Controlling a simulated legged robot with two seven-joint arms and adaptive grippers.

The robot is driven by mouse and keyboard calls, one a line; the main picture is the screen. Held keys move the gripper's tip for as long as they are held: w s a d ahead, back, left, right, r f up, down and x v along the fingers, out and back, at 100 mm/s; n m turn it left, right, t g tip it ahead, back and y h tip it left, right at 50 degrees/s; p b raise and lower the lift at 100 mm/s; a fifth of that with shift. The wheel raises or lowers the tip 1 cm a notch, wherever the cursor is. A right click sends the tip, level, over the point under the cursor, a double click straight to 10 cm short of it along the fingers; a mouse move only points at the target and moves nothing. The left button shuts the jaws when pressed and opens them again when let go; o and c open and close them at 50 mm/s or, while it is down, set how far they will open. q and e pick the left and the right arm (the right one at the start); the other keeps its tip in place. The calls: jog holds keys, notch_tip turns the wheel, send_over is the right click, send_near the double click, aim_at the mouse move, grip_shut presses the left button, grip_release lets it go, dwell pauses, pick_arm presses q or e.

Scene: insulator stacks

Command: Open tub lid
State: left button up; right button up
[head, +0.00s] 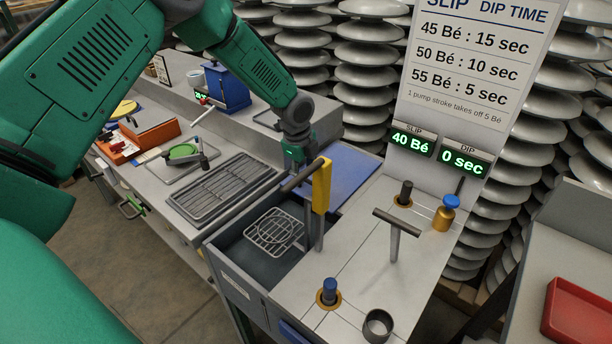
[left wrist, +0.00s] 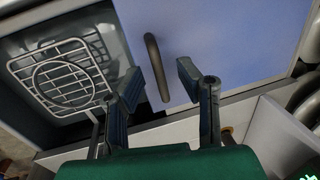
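The tub (head: 236,282) is a dark grey bin set in the bench, with a wire rack (head: 273,232) visible inside its uncovered part. The blue lid (head: 352,168) lies over the far right part; it also fills the right of the left wrist view (left wrist: 240,35). A dark bar handle (left wrist: 157,68) stands at the lid's near edge. My left gripper (head: 296,158) is above the lid. In the left wrist view its fingers (left wrist: 160,82) are apart, with the bar showing between them; contact cannot be told. My right gripper is not in view.
A yellow upright piece (head: 321,186) on a post stands close beside the left gripper. A T-handle (head: 396,226), blue-capped fittings and a metal cup (head: 378,326) are on the bench at right. A sign panel reads 40 Bé and 0 sec. Stacked insulators stand behind.

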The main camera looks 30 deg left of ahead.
pick_arm(q)
notch_tip(320, 180, up, 10)
jog(key=s, duration=0.1)
jog(key=shift+s+a+f, duration=0.15)
jog(key=shift+s+a, duration=0.05)
jog(key=shift+s, duration=0.2)
